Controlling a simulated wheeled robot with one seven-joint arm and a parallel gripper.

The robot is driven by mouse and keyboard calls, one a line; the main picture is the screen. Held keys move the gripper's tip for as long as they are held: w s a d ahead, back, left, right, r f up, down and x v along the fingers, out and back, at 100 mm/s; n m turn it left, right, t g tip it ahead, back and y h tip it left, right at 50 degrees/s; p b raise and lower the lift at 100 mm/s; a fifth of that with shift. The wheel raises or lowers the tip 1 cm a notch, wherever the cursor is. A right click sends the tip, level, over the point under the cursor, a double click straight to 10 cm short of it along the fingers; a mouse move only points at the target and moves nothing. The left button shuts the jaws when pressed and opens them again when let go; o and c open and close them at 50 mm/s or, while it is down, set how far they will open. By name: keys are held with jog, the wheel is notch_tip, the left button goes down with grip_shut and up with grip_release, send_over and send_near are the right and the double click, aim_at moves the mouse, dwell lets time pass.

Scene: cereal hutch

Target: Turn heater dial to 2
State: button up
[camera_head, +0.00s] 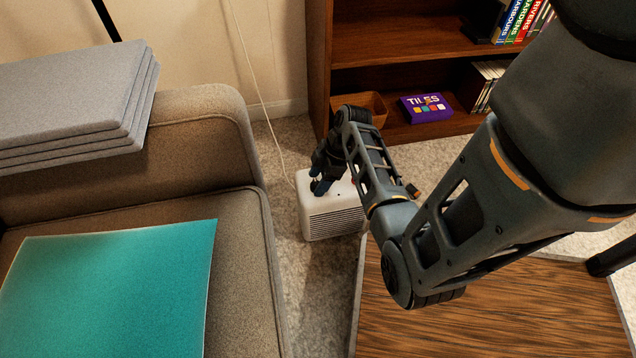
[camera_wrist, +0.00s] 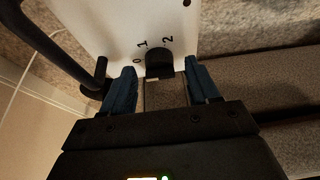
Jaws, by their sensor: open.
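The heater (camera_head: 333,219) is a small white box with a slatted front, standing on the carpet between the sofa and the wooden table. Its white top also shows in the wrist view (camera_wrist: 105,22), with the marks 0, 1 and 2 around a black dial (camera_wrist: 159,64). My gripper (camera_wrist: 162,82) is open, with one blue finger on each side of the dial in the picture. I cannot tell whether the fingers touch it. In the head view my gripper (camera_head: 318,186) is over the heater's top, and the dial is hidden there. Which mark the dial points to is unclear.
A sofa (camera_head: 180,180) stands close on the left, with a teal cushion (camera_head: 110,290) and stacked grey panels (camera_head: 70,105). A wooden table (camera_head: 490,315) is at front right. A bookshelf (camera_head: 395,60) stands behind. A white cord (camera_head: 262,95) runs down to the heater.

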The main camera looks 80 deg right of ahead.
jog(key=shift+w+f, duration=0.1)
jog(key=shift+f, duration=0.15)
jog(key=c, duration=1)
